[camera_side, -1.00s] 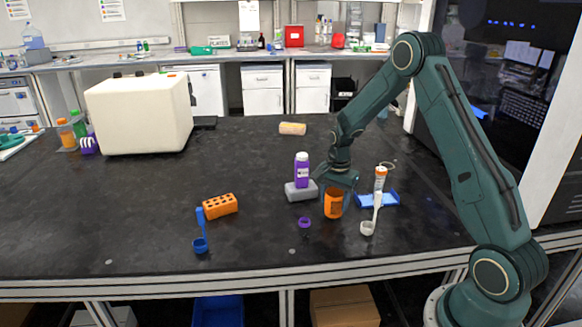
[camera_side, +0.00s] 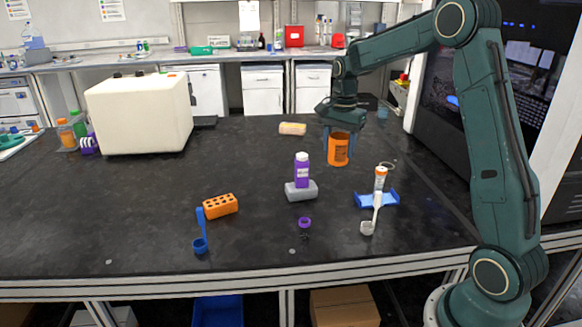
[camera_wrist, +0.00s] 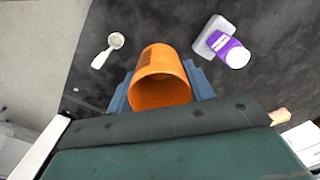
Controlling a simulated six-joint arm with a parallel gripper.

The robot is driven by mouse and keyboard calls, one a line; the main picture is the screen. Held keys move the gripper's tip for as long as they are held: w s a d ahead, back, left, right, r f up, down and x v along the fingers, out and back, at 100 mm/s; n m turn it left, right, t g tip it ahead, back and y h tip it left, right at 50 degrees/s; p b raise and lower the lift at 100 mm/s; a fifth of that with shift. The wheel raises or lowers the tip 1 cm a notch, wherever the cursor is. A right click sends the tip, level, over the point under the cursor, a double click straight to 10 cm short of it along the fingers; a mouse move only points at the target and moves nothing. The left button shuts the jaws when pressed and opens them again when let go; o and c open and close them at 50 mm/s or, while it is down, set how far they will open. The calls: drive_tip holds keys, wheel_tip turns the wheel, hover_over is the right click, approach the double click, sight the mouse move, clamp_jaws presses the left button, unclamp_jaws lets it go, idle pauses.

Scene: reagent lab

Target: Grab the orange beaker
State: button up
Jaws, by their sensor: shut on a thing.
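The orange beaker (camera_side: 338,150) is held upright by my gripper (camera_side: 339,140) in the side view. It hangs above the black table, right of the purple bottle and farther back. In the wrist view the beaker (camera_wrist: 160,80) has its open mouth toward the camera, and my gripper's blue-grey fingers (camera_wrist: 160,88) press on its left and right sides. The inside looks empty. My gripper is shut on it.
A blue rack (camera_side: 385,200) with an orange-capped tube and a white scoop (camera_side: 367,228) are at right. A purple ring (camera_side: 304,222) lies in front.

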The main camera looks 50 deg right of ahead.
drive_tip(key=shift+r, duration=0.6)
drive_tip(key=shift+d, duration=0.1)
